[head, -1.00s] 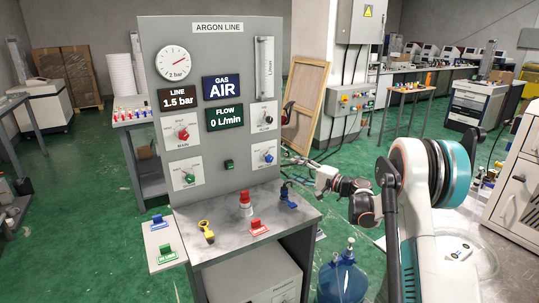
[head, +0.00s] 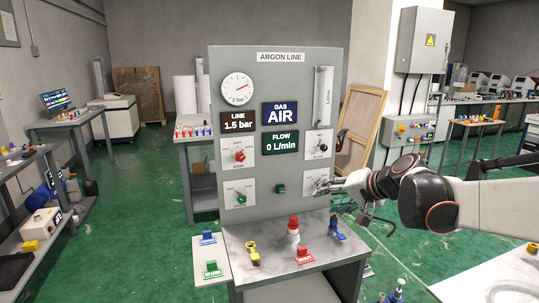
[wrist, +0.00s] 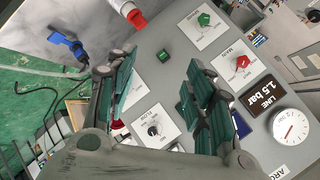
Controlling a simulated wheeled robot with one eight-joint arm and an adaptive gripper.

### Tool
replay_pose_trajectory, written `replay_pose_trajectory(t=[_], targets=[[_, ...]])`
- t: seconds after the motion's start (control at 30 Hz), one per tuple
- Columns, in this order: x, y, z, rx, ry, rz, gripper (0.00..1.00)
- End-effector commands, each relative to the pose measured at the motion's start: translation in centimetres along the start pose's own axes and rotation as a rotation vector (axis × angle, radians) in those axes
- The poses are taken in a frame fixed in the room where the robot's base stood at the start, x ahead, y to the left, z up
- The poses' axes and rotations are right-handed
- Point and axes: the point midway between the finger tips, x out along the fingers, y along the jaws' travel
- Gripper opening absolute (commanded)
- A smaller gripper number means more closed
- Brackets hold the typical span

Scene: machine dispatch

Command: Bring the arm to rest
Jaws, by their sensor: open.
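My gripper (head: 322,186) is at the right side of the grey argon line panel (head: 222,75), in front of the lower right knob plate. The blue knob there is hidden by the gripper in the head view. In the wrist view the two fingers of my gripper (wrist: 160,95) are spread apart, with bare panel between them and nothing held. The black flow knob (wrist: 153,130) shows near the fingers; the red knob (wrist: 242,62) and green knob (wrist: 203,20) lie beyond the right finger. My arm reaches in from the right, nearly level. Contact with the panel cannot be told.
A wooden frame (head: 362,125) leans behind.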

Motion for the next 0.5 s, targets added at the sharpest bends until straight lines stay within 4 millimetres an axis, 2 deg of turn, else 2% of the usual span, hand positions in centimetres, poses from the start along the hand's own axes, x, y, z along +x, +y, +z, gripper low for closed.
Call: replay_pose_trajectory(t=[0.03, 0.27, 0.37, 0.5], targets=[[-1.3, -0.3, 1.5, -0.033, -0.003, 0.03, 0.48], [-6.6, -0.2, 7.1, -0.192, -0.005, 0.174, 0.48], [-8.8, 0.5, 9.6, -0.261, -0.007, 0.235, 0.48], [-11.6, 2.5, 13.7, -0.351, -0.019, 0.317, 0.48]])
